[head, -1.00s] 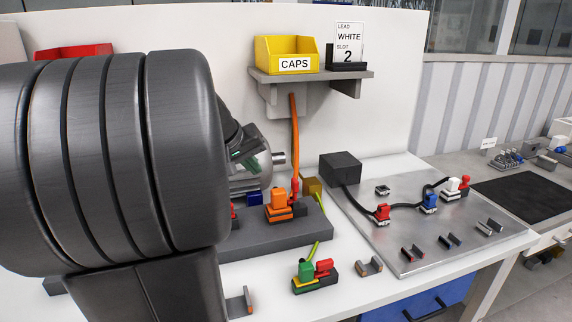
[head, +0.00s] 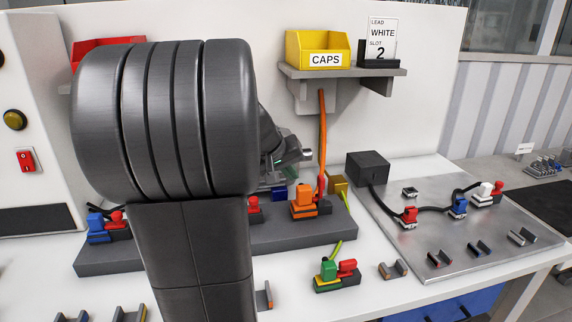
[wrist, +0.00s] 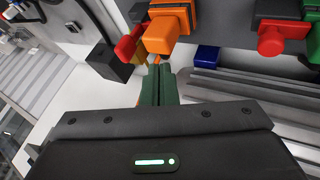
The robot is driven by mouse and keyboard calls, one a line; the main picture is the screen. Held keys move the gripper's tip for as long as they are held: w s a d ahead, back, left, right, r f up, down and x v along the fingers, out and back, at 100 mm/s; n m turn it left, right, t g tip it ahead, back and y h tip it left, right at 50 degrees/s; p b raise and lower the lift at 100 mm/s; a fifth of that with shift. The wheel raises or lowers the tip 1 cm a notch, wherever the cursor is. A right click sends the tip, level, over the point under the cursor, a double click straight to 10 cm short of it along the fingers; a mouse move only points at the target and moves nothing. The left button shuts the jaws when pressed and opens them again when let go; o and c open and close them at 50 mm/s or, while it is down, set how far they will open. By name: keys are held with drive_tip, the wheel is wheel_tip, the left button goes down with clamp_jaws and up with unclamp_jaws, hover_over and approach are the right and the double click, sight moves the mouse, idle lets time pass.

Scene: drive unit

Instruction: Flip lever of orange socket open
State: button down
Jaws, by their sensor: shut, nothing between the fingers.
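The orange socket (head: 303,198) sits on the grey plinth in the head view, its orange block upright. A red piece on a dark base (head: 324,206) adjoins its right side, with an orange cable rising behind it. In the wrist view the orange socket (wrist: 162,32) is at top centre, and the red piece (wrist: 127,44) is to its left. I cannot tell which part is the lever or its angle. My gripper (wrist: 158,72) has its green fingers shut and empty, pointing at the orange socket's near end. Contact cannot be told. My arm hides most of the gripper in the head view.
A red-topped socket (wrist: 272,38) and a blue block (wrist: 207,55) are close to the right of my fingers. A green and red connector (head: 337,273) stands in front of the plinth (head: 210,252). A metal plate (head: 450,215) with sockets lies right. A shelf with a yellow bin (head: 318,50) is above.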

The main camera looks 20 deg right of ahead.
sight(310, 188)
drive_tip(key=x, duration=0.4)
drive_tip(key=shift+s+d+r+p, duration=0.1)
drive_tip(key=shift+d+p, duration=0.1)
drive_tip(key=shift+d, duration=0.4)
drive_tip(key=shift+s+d+r+p, duration=0.1)
drive_tip(key=shift+d+p, duration=0.1)
drive_tip(key=shift+d, duration=0.4)
drive_tip(key=shift+d+f, duration=0.1)
drive_tip(key=shift+d, duration=0.6)
drive_tip(key=shift+p, duration=0.4)
drive_tip(key=shift+d+r+p, duration=0.15)
drive_tip(key=shift+r+p, duration=0.1)
drive_tip(key=shift+p, duration=0.1)
drive_tip(key=shift+d, duration=0.1)
